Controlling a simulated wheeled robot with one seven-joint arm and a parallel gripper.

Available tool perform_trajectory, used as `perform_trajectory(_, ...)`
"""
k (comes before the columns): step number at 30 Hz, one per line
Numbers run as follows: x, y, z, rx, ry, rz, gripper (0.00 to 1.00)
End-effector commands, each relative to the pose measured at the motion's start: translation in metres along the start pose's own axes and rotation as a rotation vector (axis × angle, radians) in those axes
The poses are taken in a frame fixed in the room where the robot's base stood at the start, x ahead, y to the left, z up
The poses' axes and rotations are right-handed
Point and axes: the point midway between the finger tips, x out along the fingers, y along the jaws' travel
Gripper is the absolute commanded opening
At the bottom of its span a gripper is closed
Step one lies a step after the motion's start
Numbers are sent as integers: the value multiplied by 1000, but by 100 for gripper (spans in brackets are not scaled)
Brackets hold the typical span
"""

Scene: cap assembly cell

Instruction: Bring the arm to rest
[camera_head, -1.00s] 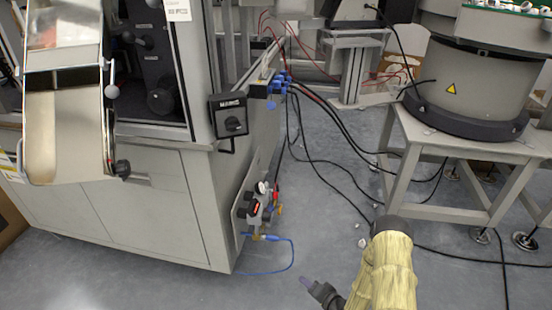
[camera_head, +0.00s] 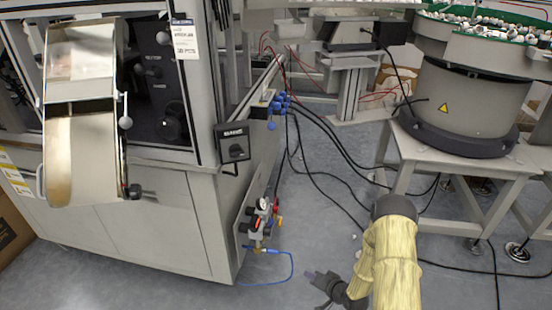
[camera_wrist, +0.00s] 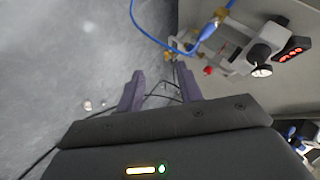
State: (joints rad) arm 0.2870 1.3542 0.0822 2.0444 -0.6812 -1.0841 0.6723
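My arm, in a yellowish cover, reaches up from the bottom of the head view right of centre. My gripper (camera_head: 316,276) points left there, low over the grey floor and apart from the machine. In the wrist view my gripper (camera_wrist: 160,92) shows two dark purple fingers standing apart with nothing between them. Floor and black cables show beyond the fingertips.
The machine cabinet (camera_head: 150,225) fills the left, with a metal chute (camera_head: 82,150) on its front. An air regulator (camera_head: 258,222) with a blue hose (camera_head: 292,268) sits on its side. A bowl feeder (camera_head: 465,100) stands on a table (camera_head: 440,155) at right. Cables cross the floor.

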Motion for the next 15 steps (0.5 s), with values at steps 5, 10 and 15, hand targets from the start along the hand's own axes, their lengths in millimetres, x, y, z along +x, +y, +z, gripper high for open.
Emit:
perform_trajectory(5, -49, -53, -57, -104, -28, 97, 36)
perform_trajectory(10, -95, -96, -100, -190, -61, 196, 36)
perform_trajectory(15, -145, -140, -138, -262, -98, 289, 36)
